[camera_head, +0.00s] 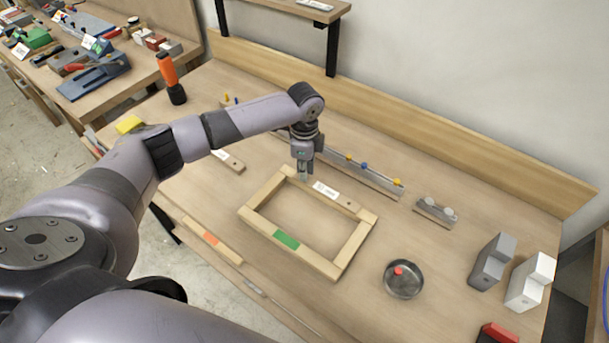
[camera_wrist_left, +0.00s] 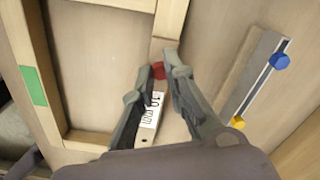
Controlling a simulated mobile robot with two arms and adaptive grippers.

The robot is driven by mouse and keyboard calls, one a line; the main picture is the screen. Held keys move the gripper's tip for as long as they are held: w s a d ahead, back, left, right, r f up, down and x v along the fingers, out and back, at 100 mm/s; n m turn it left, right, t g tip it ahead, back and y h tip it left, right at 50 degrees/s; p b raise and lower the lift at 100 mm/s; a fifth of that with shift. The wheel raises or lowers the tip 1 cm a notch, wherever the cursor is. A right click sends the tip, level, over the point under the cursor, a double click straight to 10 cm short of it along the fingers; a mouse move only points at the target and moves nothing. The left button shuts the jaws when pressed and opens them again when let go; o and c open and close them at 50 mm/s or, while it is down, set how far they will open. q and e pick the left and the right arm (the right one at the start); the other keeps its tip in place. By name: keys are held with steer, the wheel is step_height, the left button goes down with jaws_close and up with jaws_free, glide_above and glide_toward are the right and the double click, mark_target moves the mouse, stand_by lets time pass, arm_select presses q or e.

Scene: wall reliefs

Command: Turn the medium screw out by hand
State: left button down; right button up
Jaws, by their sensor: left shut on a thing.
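My left gripper (camera_head: 304,173) points down at the far side of a wooden frame (camera_head: 262,189) on the bench. In the left wrist view its fingertips (camera_wrist_left: 163,72) are closed about a small red head (camera_wrist_left: 158,70), which I take for the medium screw. The head sits at the end of a wooden strip with a white label (camera_wrist_left: 152,115); this labelled strip (camera_head: 338,197) also shows in the head view. The screw's shank is hidden, so I cannot tell how deep it sits. My right gripper is in neither view.
Behind the frame a metal rail (camera_head: 375,178) holds blue and yellow heads. A round dish (camera_head: 404,291) with a red piece in it stands at front right. Grey (camera_head: 492,263) and white blocks (camera_head: 531,282) stand further right. An orange-and-black tool (camera_head: 170,78) stands at back left.

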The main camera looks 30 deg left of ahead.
arm_select(q)
steer(key=n+p, duration=0.3)
steer(key=p, duration=0.1)
steer(key=shift+r+n, duration=0.4)
steer(key=shift+f+n+p, duration=0.15)
steer(key=shift+n+p, duration=0.15)
steer(key=shift+n, duration=0.1)
steer(key=shift+f, duration=0.2)
